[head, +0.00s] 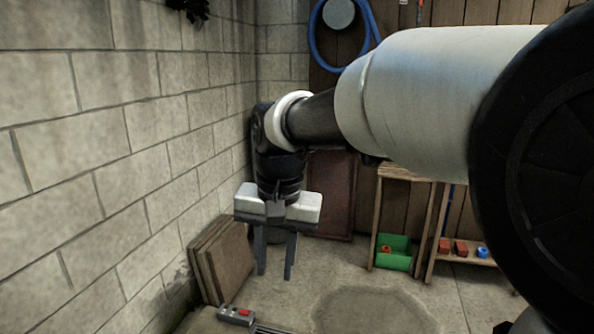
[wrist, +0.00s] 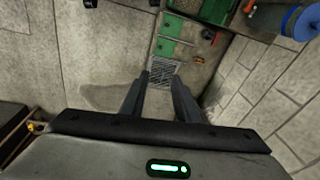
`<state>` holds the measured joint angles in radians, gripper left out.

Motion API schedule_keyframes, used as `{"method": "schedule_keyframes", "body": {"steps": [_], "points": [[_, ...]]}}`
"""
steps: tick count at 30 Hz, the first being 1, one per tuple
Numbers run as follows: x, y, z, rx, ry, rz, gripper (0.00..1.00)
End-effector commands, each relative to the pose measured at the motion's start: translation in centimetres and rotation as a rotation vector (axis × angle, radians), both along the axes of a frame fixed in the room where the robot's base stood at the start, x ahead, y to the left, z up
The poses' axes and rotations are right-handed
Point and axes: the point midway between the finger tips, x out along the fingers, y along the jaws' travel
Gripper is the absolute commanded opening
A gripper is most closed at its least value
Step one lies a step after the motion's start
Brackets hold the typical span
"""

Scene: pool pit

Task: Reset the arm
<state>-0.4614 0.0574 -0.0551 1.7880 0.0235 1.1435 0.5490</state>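My gripper (head: 276,257) hangs at the end of my arm near the block wall, in the left middle of the head view. It points down with its two fingers apart and nothing between them. In the wrist view my gripper (wrist: 157,88) also shows as two dark, separated fingers above the concrete floor. My arm reaches across the upper right of the head view and hides part of the back wall.
A block wall (head: 120,150) runs along the left. A grey box with a red button (head: 237,315) sits lower down. A wooden shelf (head: 405,172) with a green bin (head: 395,260) stands at the back. Open floor lies centrally.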

Motion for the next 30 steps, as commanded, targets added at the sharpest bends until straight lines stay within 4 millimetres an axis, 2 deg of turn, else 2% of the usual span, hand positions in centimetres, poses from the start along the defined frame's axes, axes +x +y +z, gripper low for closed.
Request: {"method": "schedule_keyframes", "body": {"steps": [1, 6, 12, 22, 24, 30], "points": [[-1.1, -2.3, 0.9, 0.008, -0.032, 0.002, 0.29], [-5.0, -8.4, 2.1, 0.006, -0.137, 0.039, 0.29], [-9.9, -13.7, 1.6, -0.033, -0.248, 0.078, 0.29], [-15.5, -18.1, -1.0, -0.125, -0.368, 0.120, 0.29], [-15.4, -18.0, 1.6, -0.125, -0.367, 0.127, 0.29], [-15.3, -18.0, 6.0, -0.123, -0.364, 0.126, 0.29]]}}
